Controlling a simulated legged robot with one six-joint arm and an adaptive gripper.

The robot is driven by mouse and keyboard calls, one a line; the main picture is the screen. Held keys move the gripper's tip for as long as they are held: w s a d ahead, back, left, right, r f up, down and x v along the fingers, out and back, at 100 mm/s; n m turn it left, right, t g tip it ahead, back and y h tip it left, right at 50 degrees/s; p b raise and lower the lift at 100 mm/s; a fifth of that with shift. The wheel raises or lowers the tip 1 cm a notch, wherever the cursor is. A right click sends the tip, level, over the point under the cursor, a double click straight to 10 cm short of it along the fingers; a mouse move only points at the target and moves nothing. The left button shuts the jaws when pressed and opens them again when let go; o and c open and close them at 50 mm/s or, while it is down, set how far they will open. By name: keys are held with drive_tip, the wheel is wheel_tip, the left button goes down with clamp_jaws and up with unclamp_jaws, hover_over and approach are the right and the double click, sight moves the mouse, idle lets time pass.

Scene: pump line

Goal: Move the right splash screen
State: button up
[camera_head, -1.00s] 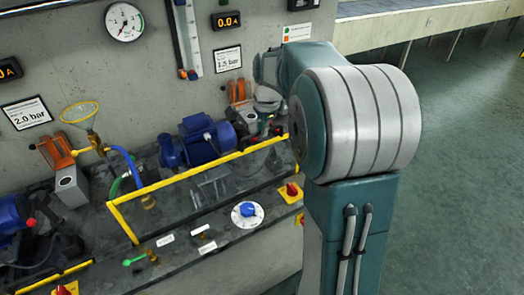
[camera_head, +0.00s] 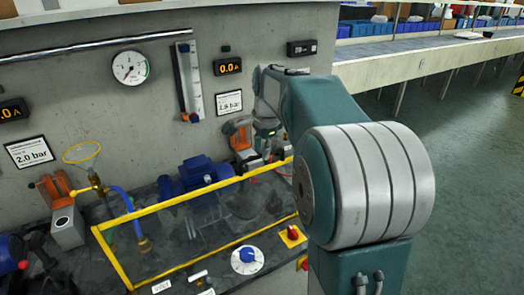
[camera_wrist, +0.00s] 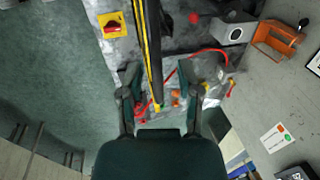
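The right splash screen (camera_head: 150,209) is a clear panel with a yellow frame. It stands over the front of the pump deck in the head view, its lower edge visible above the deck. In the wrist view its yellow and dark edge (camera_wrist: 154,60) runs lengthwise between my fingers. In the head view my gripper (camera_head: 268,130) is small and partly hidden by my arm.
A blue pump (camera_head: 198,177) stands behind the screen. A blue dial (camera_head: 247,256) and a red rotary switch (camera_head: 292,234) are at the front. A blue hose (camera_head: 125,203) rises behind the screen's left part. The concrete wall carries a gauge (camera_head: 130,67). Open floor lies right.

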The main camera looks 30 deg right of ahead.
drive_tip(key=shift+f, duration=0.15)
drive_tip(key=v, duration=1.2)
drive_tip(key=shift+w, duration=0.1)
drive_tip(key=s+a+f+n+t, duration=0.2)
drive_tip(key=s+a+f+n, duration=0.2)
drive_tip(key=s+a+n, duration=0.7)
drive_tip(key=s+a+f+n+t, duration=0.1)
drive_tip(key=s+a+f+n, duration=0.2)
drive_tip(key=s+f+n, duration=0.3)
drive_tip(key=s+f, duration=0.4)
drive_tip(key=s, duration=0.2)
drive_tip(key=shift+a+n, duration=0.3)
drive_tip(key=shift+a, duration=0.05)
drive_tip(key=shift+a, duration=0.1)
